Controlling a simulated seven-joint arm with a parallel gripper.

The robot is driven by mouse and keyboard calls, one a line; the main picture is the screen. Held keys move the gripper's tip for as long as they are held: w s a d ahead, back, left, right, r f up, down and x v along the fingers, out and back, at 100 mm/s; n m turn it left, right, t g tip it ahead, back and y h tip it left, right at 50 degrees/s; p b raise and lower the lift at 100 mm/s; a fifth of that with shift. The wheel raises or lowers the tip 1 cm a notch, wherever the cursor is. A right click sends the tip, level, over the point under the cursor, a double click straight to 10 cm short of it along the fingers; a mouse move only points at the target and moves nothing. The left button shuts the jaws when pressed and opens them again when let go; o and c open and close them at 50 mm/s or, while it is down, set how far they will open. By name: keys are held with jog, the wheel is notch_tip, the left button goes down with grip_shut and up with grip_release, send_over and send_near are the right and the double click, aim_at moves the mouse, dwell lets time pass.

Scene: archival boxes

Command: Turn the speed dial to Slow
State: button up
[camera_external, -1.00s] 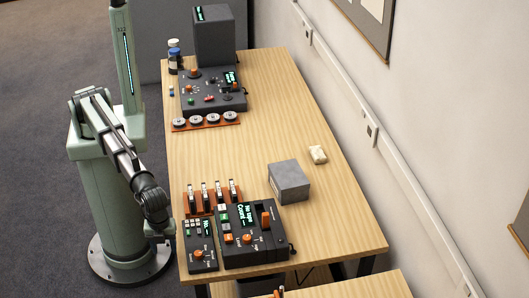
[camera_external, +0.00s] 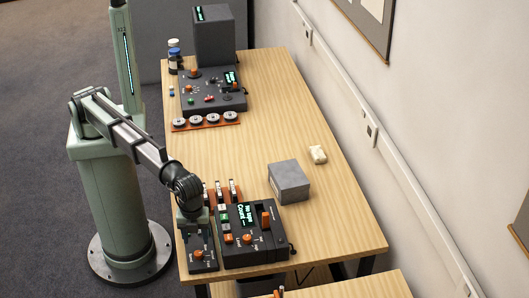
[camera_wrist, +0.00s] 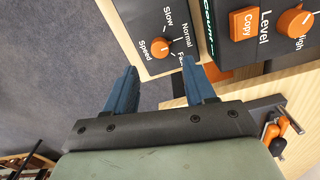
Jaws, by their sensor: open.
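The Speed dial (camera_wrist: 159,43) is a round orange knob on a small dark panel (camera_wrist: 132,15), with the printed words Slow, Normal and a third word partly covered by a finger. Which word the knob points at is too small to tell. In the external view the same dial (camera_external: 198,255) sits on the small panel at the table's near left corner. My gripper (camera_wrist: 159,68) is open and empty, its two blue fingers apart, with the dial ahead of the gap and not between them. In the external view my gripper (camera_external: 194,222) hangs over the panel's far part.
A larger dark console (camera_external: 240,260) with orange controls stands right beside the small panel. A slotted rack (camera_external: 222,198) is just behind. A grey box (camera_external: 289,182) and a cream lump (camera_external: 318,154) lie farther right. The table's middle is clear.

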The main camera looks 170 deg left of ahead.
aim_at(198, 252)
notch_tip(198, 252, down, 7)
jog(key=shift+r, duration=0.15)
jog(key=shift+c, duration=0.4)
grip_shut()
dwell(0.3)
jog(key=shift+n, duration=0.4)
jog(key=n, duration=0.4)
jog(key=shift+n, duration=0.4)
jog(key=n, duration=0.5)
